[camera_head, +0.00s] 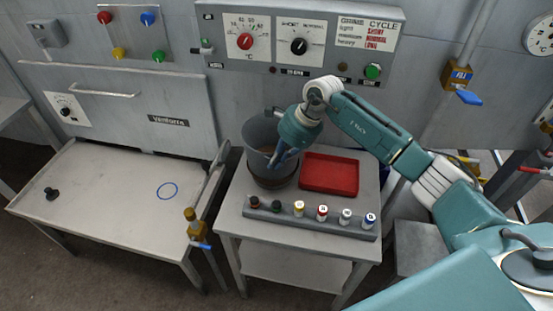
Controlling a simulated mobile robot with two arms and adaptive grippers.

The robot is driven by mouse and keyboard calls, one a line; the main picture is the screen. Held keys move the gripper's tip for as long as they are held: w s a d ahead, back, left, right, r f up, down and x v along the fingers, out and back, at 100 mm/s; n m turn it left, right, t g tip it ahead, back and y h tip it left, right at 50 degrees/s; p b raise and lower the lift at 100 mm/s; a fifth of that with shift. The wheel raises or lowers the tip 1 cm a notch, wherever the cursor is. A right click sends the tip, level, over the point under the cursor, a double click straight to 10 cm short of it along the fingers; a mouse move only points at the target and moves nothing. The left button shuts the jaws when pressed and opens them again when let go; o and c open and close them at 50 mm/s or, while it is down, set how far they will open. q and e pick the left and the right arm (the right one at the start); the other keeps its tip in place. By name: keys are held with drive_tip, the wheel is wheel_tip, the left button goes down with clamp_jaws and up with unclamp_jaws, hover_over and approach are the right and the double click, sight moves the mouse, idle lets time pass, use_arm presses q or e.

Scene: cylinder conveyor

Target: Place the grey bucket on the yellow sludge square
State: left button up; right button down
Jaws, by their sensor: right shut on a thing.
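The grey bucket (257,131) is upright at the back left of the small table. A darker round base shows beneath it; I cannot tell whether that is part of the bucket or a separate thing. My right gripper (277,159) comes in from the right and points down at the bucket's right front side. It is shut on the bucket, though the fingers' exact grip is hard to see. My left gripper is not in view. I cannot make out a yellow sludge square.
A red tray (330,173) lies right of the bucket on the small table (300,240). A rack (310,221) with several small capped vials stands along the front. A larger table (110,205) to the left has a blue ring and a dark knob. A control panel is behind.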

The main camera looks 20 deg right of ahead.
drive_tip(key=shift+f, duration=0.1)
drive_tip(key=c, duration=1.9)
unclamp_jaws()
